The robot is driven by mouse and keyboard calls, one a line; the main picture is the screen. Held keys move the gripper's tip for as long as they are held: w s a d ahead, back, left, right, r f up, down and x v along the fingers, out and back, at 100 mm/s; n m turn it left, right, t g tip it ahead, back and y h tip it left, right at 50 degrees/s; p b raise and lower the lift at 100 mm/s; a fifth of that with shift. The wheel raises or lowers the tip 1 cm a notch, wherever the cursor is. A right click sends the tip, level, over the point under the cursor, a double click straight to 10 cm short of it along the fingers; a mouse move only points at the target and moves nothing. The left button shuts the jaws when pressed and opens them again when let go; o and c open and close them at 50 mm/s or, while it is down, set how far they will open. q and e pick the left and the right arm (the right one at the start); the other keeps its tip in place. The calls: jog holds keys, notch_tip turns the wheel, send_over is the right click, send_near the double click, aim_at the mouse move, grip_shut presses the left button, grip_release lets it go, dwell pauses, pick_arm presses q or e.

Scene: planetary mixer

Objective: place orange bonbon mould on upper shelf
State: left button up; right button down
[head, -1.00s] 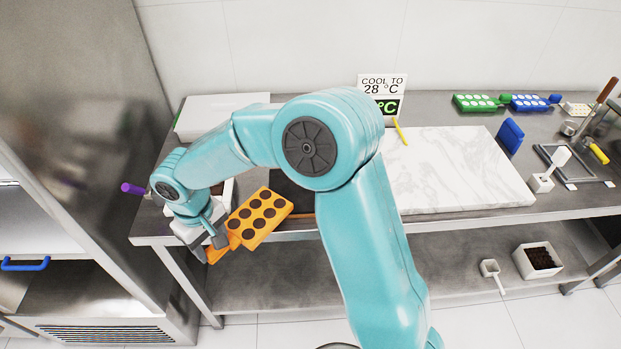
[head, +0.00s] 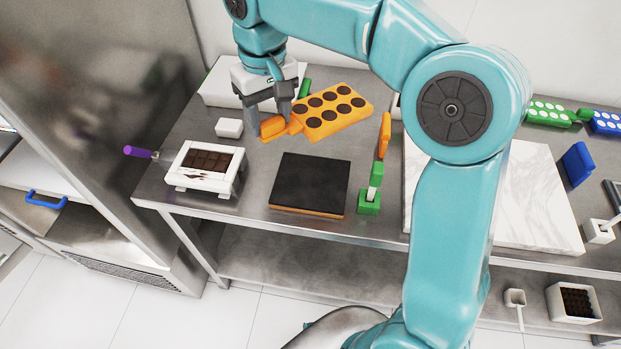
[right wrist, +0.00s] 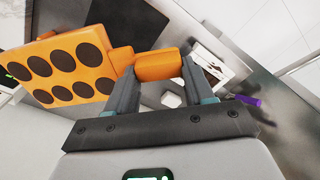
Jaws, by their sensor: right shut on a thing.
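The orange bonbon mould (head: 335,110) has round cavities filled dark brown and a stubby handle on its left end. My right gripper (head: 269,122) is shut on that handle and holds the mould over the back of the steel table. In the right wrist view the handle is between the fingers of my gripper (right wrist: 158,68), and the mould (right wrist: 65,70) extends to the left. A metal cabinet at the left shows an open shelf (head: 22,178); I cannot tell whether it is the upper one. My left gripper is not in view.
Around the mould are a white box (head: 225,88), a small white block (head: 229,128), a white tray of chocolate (head: 192,181), a dark slab (head: 310,183) and a green stand (head: 369,202). A purple handle (head: 138,152) and a blue handle (head: 46,200) stick out at left.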

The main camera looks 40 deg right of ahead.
jog(key=f, duration=1.9)
jog(key=shift+a+f, duration=0.15)
jog(key=shift+a, duration=0.15)
jog(key=c, duration=0.8)
grip_release()
jog(key=shift+b, duration=0.3)
jog(key=o, duration=0.4)
jog(key=shift+d, duration=0.1)
